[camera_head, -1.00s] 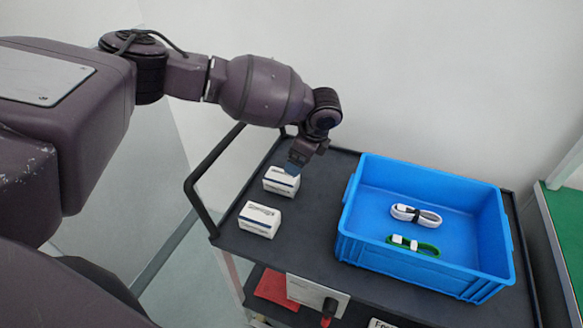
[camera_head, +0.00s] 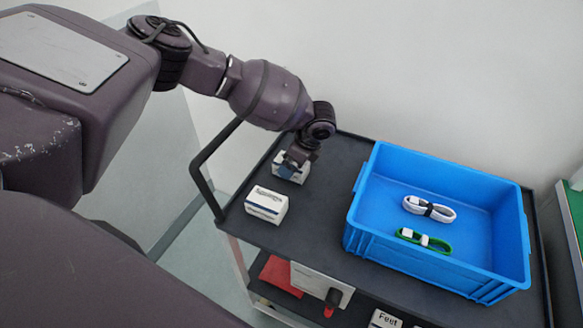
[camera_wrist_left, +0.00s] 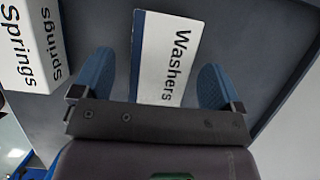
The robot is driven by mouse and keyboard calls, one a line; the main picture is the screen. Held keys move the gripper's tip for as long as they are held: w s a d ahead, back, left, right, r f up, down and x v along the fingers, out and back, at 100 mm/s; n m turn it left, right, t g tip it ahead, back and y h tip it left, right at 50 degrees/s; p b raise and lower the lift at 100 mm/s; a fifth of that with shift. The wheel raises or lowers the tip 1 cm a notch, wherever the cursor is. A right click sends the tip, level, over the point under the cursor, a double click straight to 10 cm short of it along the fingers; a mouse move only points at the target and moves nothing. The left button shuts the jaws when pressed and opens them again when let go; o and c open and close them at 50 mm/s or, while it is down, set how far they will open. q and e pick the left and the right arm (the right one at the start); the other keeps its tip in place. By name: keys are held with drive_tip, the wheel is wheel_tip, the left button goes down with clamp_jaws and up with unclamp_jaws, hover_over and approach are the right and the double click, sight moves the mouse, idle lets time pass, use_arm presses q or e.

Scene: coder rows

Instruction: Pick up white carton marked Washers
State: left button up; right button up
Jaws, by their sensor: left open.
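The white carton marked Washers (camera_wrist_left: 166,58) lies between the two blue fingers of my open left gripper (camera_wrist_left: 156,82) in the left wrist view. A second white carton (camera_head: 267,205) stands nearer. In the left wrist view the carton at upper left (camera_wrist_left: 32,45) is marked Springs. My right gripper is not in view.
A blue crate (camera_head: 366,242) stands on the right of the dark cart top (camera_head: 312,221). It holds a white cable bundle (camera_head: 429,209) and a green one (camera_head: 424,241). A black rail edges the cart's left side, with a wall behind. Dark surface is clear between cartons and crate.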

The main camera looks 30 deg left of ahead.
use_arm(q)
drive_tip(key=shift+x, duration=1.05)
drive_tip(key=shift+w, duration=0.1)
drive_tip(key=c, duration=1.1)
drive_tip(key=shift+r, duration=0.1)
